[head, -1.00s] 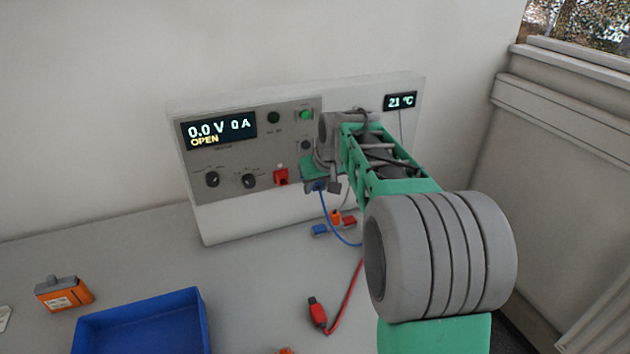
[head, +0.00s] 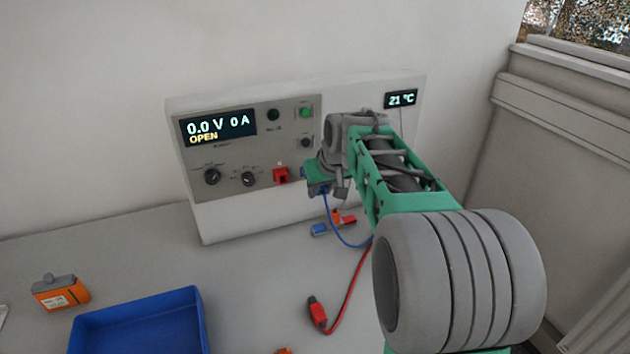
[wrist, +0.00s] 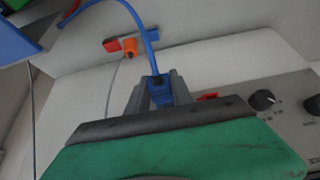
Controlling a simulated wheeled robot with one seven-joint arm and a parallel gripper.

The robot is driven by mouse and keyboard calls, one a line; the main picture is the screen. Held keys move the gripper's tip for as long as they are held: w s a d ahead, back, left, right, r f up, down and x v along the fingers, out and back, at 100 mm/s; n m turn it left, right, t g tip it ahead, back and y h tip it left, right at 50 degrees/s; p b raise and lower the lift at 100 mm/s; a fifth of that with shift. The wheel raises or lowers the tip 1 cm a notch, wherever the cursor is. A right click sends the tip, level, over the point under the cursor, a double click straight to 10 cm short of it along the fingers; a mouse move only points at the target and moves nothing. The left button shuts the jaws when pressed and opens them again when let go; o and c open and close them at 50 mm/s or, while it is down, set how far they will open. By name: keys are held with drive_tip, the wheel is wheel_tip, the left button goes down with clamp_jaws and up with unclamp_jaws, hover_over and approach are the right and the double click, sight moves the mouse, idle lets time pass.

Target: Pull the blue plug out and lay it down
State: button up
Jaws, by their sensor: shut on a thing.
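My gripper (head: 320,182) is in front of the lower right part of the cycler's control panel (head: 225,155). In the wrist view my gripper (wrist: 155,92) is shut on the blue plug (wrist: 160,92), one finger on each side. A blue cable (head: 342,236) hangs from the plug and curves down to the right.
A red socket or plug (head: 280,175) is on the panel. A blue tray (head: 140,322) and an orange battery (head: 60,293) are at left on the bench. A red plug (head: 317,312) with cable lies in front. Small blue, orange and red pieces (head: 334,222) lie below the panel.

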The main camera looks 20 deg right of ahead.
drive_tip(key=shift+s+b, duration=0.55)
drive_tip(key=shift+s, duration=0.95)
drive_tip(key=shift+w, duration=0.1)
